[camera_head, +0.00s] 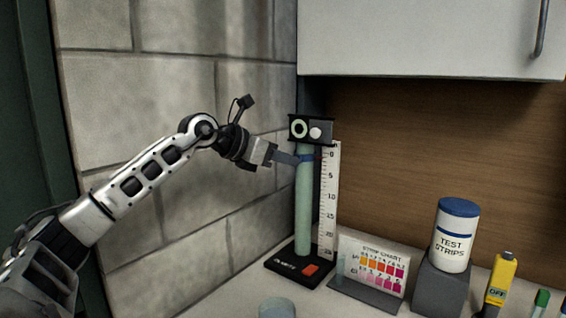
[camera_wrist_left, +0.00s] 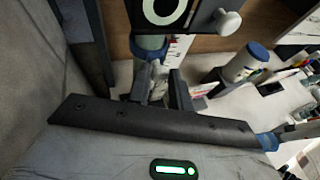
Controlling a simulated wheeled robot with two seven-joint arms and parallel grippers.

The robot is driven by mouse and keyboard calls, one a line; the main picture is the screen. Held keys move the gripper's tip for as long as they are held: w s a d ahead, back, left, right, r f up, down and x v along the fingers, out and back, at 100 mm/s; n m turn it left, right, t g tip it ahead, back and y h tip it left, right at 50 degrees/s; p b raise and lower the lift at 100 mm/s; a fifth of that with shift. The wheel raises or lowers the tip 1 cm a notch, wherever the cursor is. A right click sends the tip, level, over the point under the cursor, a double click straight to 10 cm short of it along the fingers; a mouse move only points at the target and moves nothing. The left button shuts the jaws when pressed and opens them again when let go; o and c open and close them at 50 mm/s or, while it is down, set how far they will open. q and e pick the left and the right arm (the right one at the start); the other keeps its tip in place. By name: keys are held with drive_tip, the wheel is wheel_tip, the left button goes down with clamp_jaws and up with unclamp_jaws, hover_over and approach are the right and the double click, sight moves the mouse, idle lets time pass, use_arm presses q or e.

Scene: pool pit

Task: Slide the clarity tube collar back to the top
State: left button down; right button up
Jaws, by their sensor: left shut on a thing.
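The clarity tube (camera_head: 304,205) is a pale green upright cylinder on a black base (camera_head: 298,272). The blue collar (camera_head: 307,158) is around the tube near its top, close to the 0 mark of the white scale (camera_head: 328,200) and a little below the black head piece (camera_head: 311,130). My left gripper (camera_head: 297,159) reaches in from the left and is shut on the collar. In the left wrist view the collar (camera_wrist_left: 150,45) shows beneath the black head piece, beyond my left gripper's fingers (camera_wrist_left: 165,88); their exact contact is hard to see. My right gripper is not in view.
A strip chart (camera_head: 373,265) stands right of the base. A test strips bottle (camera_head: 456,238) stands on a grey block (camera_head: 440,288), with a yellow meter (camera_head: 499,280) beside it. A block wall (camera_head: 170,120) is close on the left; a white cabinet (camera_head: 420,38) hangs above.

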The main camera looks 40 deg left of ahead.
use_arm(q)
drive_tip(key=shift+r+p, duration=0.3)
drive_tip(key=shift+r, duration=0.6)
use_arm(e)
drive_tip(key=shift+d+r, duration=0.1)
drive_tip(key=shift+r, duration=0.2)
use_arm(q)
drive_tip(key=shift+r, duration=0.1)
drive_tip(key=c, duration=1.3)
unclamp_jaws()
drive_tip(key=shift+s+a+f, duration=0.1)
drive_tip(key=shift+s+f, duration=0.1)
drive_tip(key=b+v, duration=1.1)
drive_tip(key=v, duration=0.4)
drive_tip(key=shift+s+r+b, duration=0.15)
drive_tip(key=shift+s+b, duration=0.15)
drive_tip(key=shift+s, duration=0.05)
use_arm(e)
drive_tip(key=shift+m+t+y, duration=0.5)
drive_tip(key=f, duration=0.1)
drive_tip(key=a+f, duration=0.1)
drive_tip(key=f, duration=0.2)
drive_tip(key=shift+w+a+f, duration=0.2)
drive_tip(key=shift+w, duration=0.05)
